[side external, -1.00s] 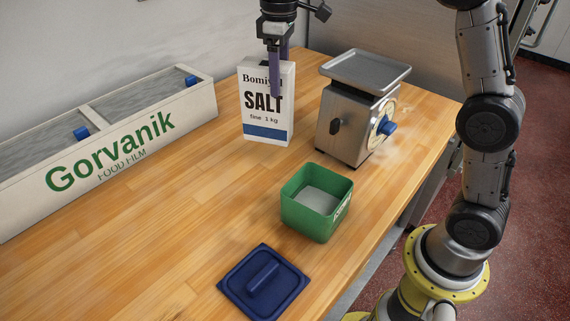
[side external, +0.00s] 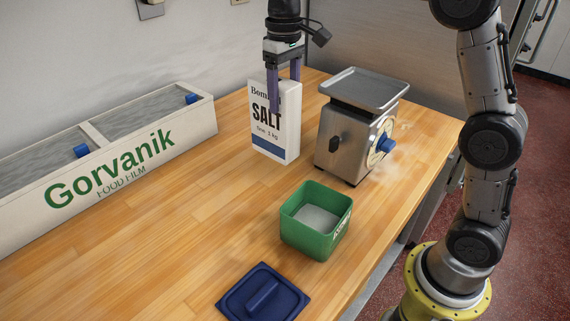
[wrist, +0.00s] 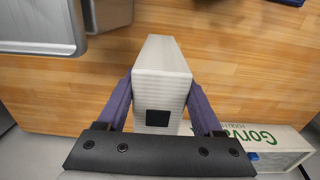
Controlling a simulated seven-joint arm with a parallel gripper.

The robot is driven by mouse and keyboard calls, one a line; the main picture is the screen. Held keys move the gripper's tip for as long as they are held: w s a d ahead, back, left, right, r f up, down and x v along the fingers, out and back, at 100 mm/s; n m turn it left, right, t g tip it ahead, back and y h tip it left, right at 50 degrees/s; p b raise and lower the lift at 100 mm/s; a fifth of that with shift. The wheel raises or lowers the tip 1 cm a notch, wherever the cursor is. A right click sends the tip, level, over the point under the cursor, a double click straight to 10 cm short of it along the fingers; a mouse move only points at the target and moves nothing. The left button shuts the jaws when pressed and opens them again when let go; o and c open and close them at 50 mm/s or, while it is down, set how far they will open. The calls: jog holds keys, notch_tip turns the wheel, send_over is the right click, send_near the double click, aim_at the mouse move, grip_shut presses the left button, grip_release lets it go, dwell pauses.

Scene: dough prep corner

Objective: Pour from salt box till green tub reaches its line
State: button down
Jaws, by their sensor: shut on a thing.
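The white salt box (side external: 272,125), with a blue band, stands upright at the back middle of the counter. My gripper (side external: 284,98) comes from above and is shut on it, one finger on each side. In the wrist view the box (wrist: 165,65) lies between the fingers (wrist: 160,92), with a dark square opening on its near end. I cannot tell whether its base touches the counter. The green tub (side external: 312,238) stands open in front and right of the box, apart from it. Pale contents (side external: 316,219) lie inside it, below the rim. I cannot make out its line.
A metal scale (side external: 342,145) with a flat tray stands right of the box. A white Gorvanik film dispenser (side external: 150,150) lies along the left wall. A dark blue lid (side external: 262,294) lies at the front. The wooden counter between dispenser and tub is clear.

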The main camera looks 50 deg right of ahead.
jog(key=s+a+r+n, duration=0.4)
jog(key=s+r+n, duration=0.1)
jog(key=s, duration=0.4)
jog(key=s+a+r+n, duration=0.4)
jog(key=s, duration=0.5)
jog(key=w+f+t, duration=0.3)
jog(key=f+t, duration=1)
jog(key=t, duration=0.8)
jog(key=shift+w+t+y, duration=0.3)
jog(key=shift+w+y, duration=0.1)
dwell(0.7)
jog(key=shift+t, duration=0.4)
dwell(2.6)
